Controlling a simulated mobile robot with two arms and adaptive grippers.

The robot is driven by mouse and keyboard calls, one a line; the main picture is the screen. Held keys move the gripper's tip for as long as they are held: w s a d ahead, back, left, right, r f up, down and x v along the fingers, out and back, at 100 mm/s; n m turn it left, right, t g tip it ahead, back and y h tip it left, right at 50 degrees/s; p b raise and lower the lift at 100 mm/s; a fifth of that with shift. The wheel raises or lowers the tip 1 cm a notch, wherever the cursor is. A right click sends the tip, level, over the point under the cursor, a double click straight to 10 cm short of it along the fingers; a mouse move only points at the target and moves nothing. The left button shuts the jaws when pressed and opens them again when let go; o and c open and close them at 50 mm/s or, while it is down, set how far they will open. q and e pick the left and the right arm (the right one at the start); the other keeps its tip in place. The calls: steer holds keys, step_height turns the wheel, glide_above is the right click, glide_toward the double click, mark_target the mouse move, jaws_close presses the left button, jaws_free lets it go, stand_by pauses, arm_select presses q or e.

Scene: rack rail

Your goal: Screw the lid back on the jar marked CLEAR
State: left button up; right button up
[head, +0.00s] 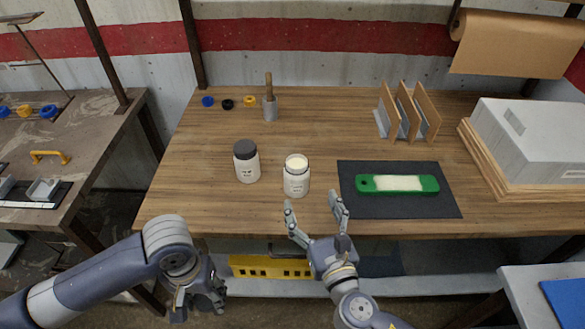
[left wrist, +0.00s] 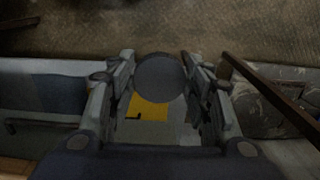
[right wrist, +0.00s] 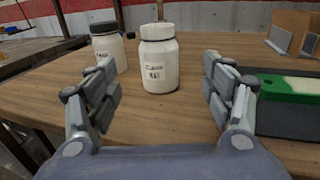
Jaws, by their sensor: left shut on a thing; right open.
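An open white jar (head: 296,178) with pale contents stands upright on the wooden bench; its label is too small to read surely. It also shows in the right wrist view (right wrist: 159,62), lidless. A second white jar (head: 247,165) with a dark grey lid stands to its left. My right gripper (head: 315,203) is open and empty, just in front of the open jar, its fingers apart and not touching it. My left gripper (head: 203,304) is low, in front of the bench edge, shut on a round dark grey lid (left wrist: 160,78). In the head view that lid is hard to make out.
A dark mat (head: 400,207) with a green-framed piece (head: 361,184) lies right of the open jar. A wooden-handled tool (head: 269,106) and small blue, black and yellow rings (head: 249,101) sit at the back. Upright dividers (head: 428,112) and a grey box (head: 530,140) stand right.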

mark_target(300, 181)
arm_select(q)
steer(key=shift+s+d+r, duration=0.2)
steer(key=shift+s, duration=0.3)
arm_select(e)
steer(key=shift+s+d+r, duration=0.15)
steer(key=shift+s+r, duration=0.1)
steer(key=shift+s, duration=0.25)
arm_select(q)
steer(key=shift+w+a+r+p, duration=0.1)
steer(key=shift+w+r+p, duration=0.1)
steer(key=shift+r+p, duration=0.25)
arm_select(e)
steer(key=x, duration=0.6)
steer(key=shift+w+f, duration=0.1)
steer(key=shift+w, duration=0.45)
arm_select(q)
steer(key=shift+r+p, duration=0.3)
steer(key=shift+p, duration=0.05)
arm_select(e)
steer(key=shift+a+x, duration=0.15)
steer(key=shift+x, duration=1.2)
steer(key=shift+a+x, duration=0.1)
steer(key=shift+x, duration=1.2)
steer(key=shift+f, duration=0.15)
steer(key=shift+s, duration=0.1)
steer(key=c, duration=1.2)
steer(key=shift+c, duration=1)
